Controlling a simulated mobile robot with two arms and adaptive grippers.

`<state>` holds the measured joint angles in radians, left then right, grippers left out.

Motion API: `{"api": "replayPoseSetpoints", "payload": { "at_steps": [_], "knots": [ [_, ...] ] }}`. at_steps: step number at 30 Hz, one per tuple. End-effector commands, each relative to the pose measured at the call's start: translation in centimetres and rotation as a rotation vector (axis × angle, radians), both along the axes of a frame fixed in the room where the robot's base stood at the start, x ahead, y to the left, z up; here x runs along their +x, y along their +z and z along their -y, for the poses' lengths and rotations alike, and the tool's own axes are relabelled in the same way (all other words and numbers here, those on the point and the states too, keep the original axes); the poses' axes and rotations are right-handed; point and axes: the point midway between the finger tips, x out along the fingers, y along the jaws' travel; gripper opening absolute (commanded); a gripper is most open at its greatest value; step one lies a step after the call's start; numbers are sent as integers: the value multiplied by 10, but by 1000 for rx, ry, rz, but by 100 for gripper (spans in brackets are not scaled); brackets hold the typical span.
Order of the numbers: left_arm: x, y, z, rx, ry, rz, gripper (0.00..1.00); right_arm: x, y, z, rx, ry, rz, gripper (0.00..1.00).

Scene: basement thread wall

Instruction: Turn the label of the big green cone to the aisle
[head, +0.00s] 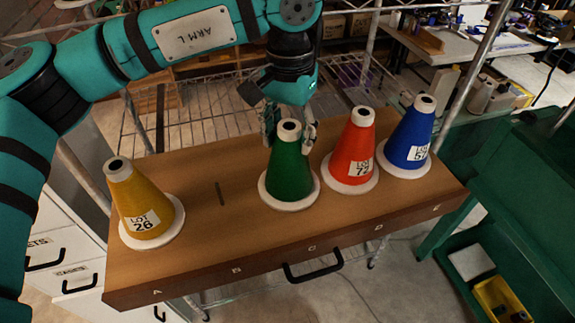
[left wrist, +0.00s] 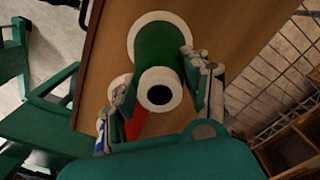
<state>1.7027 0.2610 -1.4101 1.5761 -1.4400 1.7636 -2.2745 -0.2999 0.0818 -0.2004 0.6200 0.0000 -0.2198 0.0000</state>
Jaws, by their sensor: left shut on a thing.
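The big green cone (head: 289,172) stands upright on its white base near the middle of the wooden board, around the mark C. No label shows on the side of it that faces the head view. My left gripper (head: 290,134) comes down from above and behind and is shut on the upper part of the green cone. In the left wrist view the gripper's fingers (left wrist: 160,88) lie on both sides of the cone's white top, and the green cone (left wrist: 158,48) stretches away to its base. My right gripper is in neither view.
A yellow cone (head: 139,205) labelled LOT 26 stands far left. A red cone (head: 352,145) stands close on the right of the green one, with a blue cone (head: 408,138) beyond it; both show labels. The board (head: 222,240) is bare between yellow and green, except for a dark slot.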

Motion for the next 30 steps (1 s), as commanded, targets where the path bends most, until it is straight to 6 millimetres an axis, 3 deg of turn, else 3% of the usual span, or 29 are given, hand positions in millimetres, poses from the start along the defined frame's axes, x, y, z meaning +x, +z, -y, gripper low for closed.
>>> {"api": "replayPoseSetpoints", "payload": {
  "at_steps": [8,21,30],
  "knots": [
    [0,2,0,-1,-122,0,20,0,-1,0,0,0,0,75],
    [0,2,0,-1,-655,2,20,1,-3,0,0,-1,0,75],
    [0,2,0,-1,-687,2,20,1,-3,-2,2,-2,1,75]
  ]
}}
